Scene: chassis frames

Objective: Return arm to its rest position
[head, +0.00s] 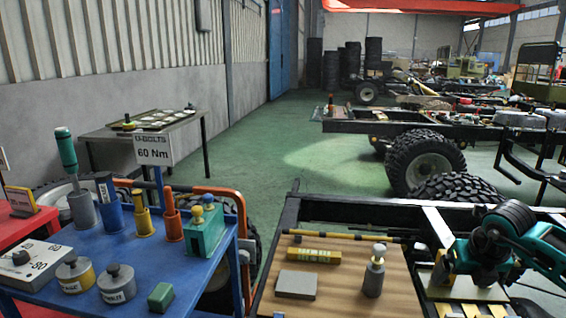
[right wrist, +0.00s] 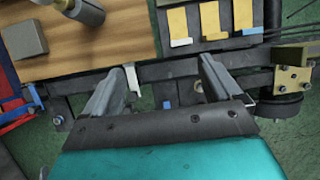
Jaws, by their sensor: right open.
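My right arm, teal with dark joints, enters the head view from the right edge. My right gripper (head: 476,274) is low at the right there, over the chassis frame, with its fingertips hard to make out. In the right wrist view the right gripper (right wrist: 162,80) has its two grey fingers wide apart with nothing held between them. A dark chassis rail and green floor show beyond and between the fingers. My left arm and left gripper are not in view.
A wooden board (head: 335,303) left of the gripper carries a grey block (head: 296,285), a bottle-like tool (head: 375,272) and a yellow block (head: 314,256). A tray with yellow pieces (right wrist: 212,20) lies ahead. A blue cart (head: 120,245) stands left. Green floor is clear behind.

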